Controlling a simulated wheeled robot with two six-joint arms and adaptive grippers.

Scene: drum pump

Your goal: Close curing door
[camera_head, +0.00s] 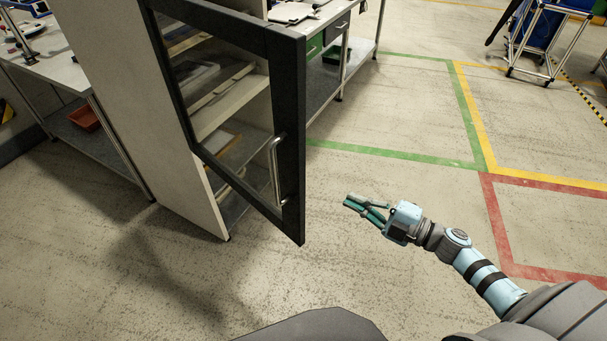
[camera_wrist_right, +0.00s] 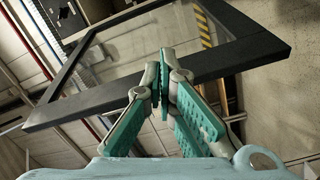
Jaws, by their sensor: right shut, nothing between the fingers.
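The curing door (camera_head: 289,110) is a dark-framed glass door on a tall pale cabinet (camera_head: 130,90), and it stands open. Its metal bar handle (camera_head: 277,168) is on the outer frame edge. My right gripper (camera_head: 352,204) is just to the right of the door's lower outer corner in the head view, with its fingers pointing toward the door. It looks shut and empty. In the right wrist view, the fingertips (camera_wrist_right: 167,68) are together, with the door frame (camera_wrist_right: 228,60) behind them. I cannot tell whether they touch it. My left gripper is not in view.
Shelves inside the cabinet hold flat items (camera_head: 215,85). A workbench (camera_head: 50,70) stands at the left and another bench with drawers (camera_head: 335,45) is behind the door. A blue cart (camera_head: 540,40) stands at the back right. The floor around my right arm is clear.

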